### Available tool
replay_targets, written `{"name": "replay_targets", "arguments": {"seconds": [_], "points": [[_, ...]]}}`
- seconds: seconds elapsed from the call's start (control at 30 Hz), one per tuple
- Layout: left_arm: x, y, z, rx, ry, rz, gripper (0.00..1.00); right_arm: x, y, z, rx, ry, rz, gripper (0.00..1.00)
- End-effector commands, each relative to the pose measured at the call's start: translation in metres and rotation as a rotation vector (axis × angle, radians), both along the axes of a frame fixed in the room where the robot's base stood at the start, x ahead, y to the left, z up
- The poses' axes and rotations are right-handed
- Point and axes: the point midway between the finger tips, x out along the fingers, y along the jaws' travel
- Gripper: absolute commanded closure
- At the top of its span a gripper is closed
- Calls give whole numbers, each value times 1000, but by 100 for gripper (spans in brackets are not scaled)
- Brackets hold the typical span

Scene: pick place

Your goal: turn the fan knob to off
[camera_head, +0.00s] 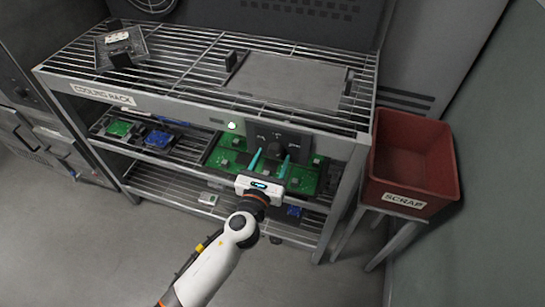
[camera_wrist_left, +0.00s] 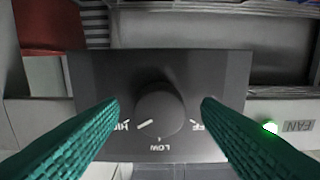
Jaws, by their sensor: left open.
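The dark fan knob (camera_wrist_left: 160,103) sits on a black panel (camera_wrist_left: 185,68) marked HIGH, LOW and OFF, with the lettering inverted in the left wrist view. The white line on the knob points toward HIGH. The panel (camera_head: 293,134) is on the front of the rack in the head view. My left gripper (camera_head: 271,156) is open in front of the panel. In the left wrist view its teal fingers (camera_wrist_left: 160,110) stand on either side of the knob with gaps, apparently not touching it. My right gripper is not in view.
A green light (camera_wrist_left: 269,127) glows beside the FAN label (camera_wrist_left: 298,126). The cooling rack (camera_head: 190,68) carries a flat grey tray (camera_head: 290,80) on top and circuit boards on the shelf below. A red scrap bin (camera_head: 412,160) stands at the right.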

Motion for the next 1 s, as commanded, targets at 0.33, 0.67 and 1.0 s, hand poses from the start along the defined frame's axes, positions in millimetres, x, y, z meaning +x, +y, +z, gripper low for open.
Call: {"name": "replay_targets", "arguments": {"seconds": [0.33, 0.67, 1.0], "points": [[9, -3, 0, -1, 0, 0, 41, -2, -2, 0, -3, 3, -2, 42], [8, -3, 0, -1, 0, 0, 84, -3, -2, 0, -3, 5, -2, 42], [8, -3, 0, -45, 15, 0, 86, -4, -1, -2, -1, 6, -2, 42]]}}
